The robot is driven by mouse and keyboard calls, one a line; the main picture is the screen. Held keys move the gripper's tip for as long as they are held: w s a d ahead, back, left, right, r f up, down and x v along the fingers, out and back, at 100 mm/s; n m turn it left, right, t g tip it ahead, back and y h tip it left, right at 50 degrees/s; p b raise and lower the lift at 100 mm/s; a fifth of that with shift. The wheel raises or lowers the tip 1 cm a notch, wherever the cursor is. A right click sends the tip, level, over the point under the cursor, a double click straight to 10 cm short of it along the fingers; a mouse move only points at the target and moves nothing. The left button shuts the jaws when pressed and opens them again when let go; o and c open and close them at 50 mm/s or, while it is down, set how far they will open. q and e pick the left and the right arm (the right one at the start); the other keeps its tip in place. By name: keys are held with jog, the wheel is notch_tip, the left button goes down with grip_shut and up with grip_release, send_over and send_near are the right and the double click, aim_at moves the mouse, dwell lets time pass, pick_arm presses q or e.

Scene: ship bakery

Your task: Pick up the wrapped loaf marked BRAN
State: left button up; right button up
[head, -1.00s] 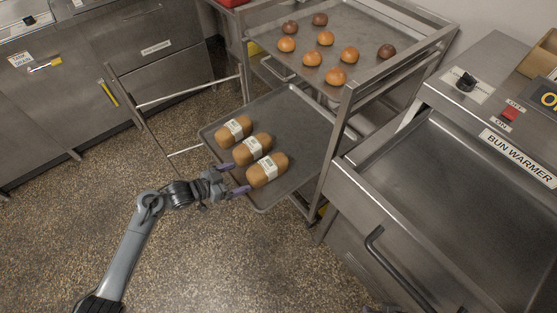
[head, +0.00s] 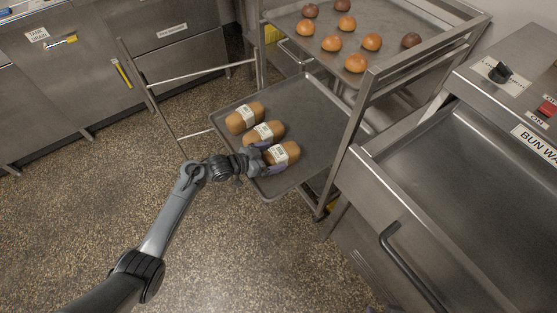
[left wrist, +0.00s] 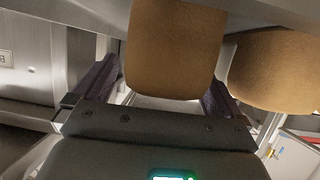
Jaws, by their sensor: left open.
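Three brown wrapped loaves with white labels lie in a row on the lower tray (head: 310,130): a far loaf (head: 235,123), a middle loaf (head: 256,136) and a near loaf (head: 291,151). The label print is too small to read, so I cannot tell which says BRAN. My left gripper (head: 268,158) is open at the near loaf, its purple fingers on either side of the loaf's end. In the left wrist view, one loaf (left wrist: 172,45) stands between the open fingers and another (left wrist: 280,70) is close on the right.
The lower tray sticks out of a metal rack (head: 350,125). An upper tray (head: 390,25) with several buns sits above it. A bun warmer (head: 450,190) stands at the right, metal cabinets (head: 90,70) at the back left. The floor at front left is clear.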

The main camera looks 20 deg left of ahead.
pick_arm(q)
jog(key=shift+w+d+f, duration=0.15)
jog(key=shift+w+d, duration=0.05)
jog(key=shift+w, duration=0.1)
jog(key=c, duration=1.2)
